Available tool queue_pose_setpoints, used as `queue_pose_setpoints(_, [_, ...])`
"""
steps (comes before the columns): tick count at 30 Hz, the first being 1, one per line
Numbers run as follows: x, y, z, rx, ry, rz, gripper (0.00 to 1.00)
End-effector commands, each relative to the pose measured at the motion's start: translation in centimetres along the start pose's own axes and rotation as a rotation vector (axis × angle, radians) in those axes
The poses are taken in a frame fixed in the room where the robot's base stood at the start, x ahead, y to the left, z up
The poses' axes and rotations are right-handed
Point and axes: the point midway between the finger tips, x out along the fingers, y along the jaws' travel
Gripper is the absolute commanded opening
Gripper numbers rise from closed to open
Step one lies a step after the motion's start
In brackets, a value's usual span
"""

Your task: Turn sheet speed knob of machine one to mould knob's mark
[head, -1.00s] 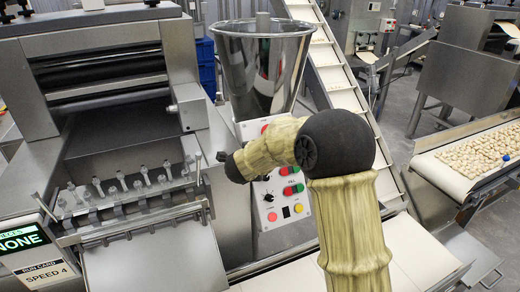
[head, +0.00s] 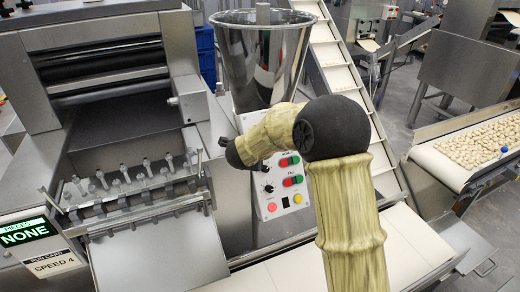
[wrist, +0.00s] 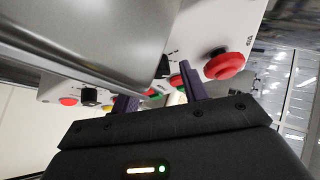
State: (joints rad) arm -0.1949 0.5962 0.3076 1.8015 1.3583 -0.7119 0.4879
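A pale control panel (head: 280,212) stands below the steel hopper in the head view. It bears a black knob (head: 269,188) and red and green buttons. My arm covers its upper part. In the wrist view, my gripper (wrist: 158,92) is open, its two dark fingers apart and pointing at a panel. A black knob (wrist: 163,67) shows just beyond the fingers, partly behind a grey steel surface; I see no contact. Another black knob (wrist: 90,96) lies to the left. The knob labels and marks are too small to read, so I cannot tell which sets sheet speed.
A red mushroom button (wrist: 223,65) sits right of the fingers. A large steel surface (wrist: 110,35) lies close over the gripper. The steel hopper (head: 262,60) stands behind my arm. A screen (head: 22,232) reads "NONE"; a card (head: 52,262) reads "SPEED 4". Conveyors run at right.

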Motion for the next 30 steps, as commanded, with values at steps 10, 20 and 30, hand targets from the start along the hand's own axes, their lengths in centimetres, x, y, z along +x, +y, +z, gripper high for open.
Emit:
queue_pose_setpoints(10, [-0.9, -0.1, 0.1, 0.0, -0.002, -0.002, 0.44])
queue_pose_setpoints(20, [-6.5, 0.0, 0.1, 0.0, -0.004, -0.003, 0.44])
queue_pose_setpoints(30, [-13.3, -0.1, 0.1, 0.0, -0.003, -0.004, 0.44])
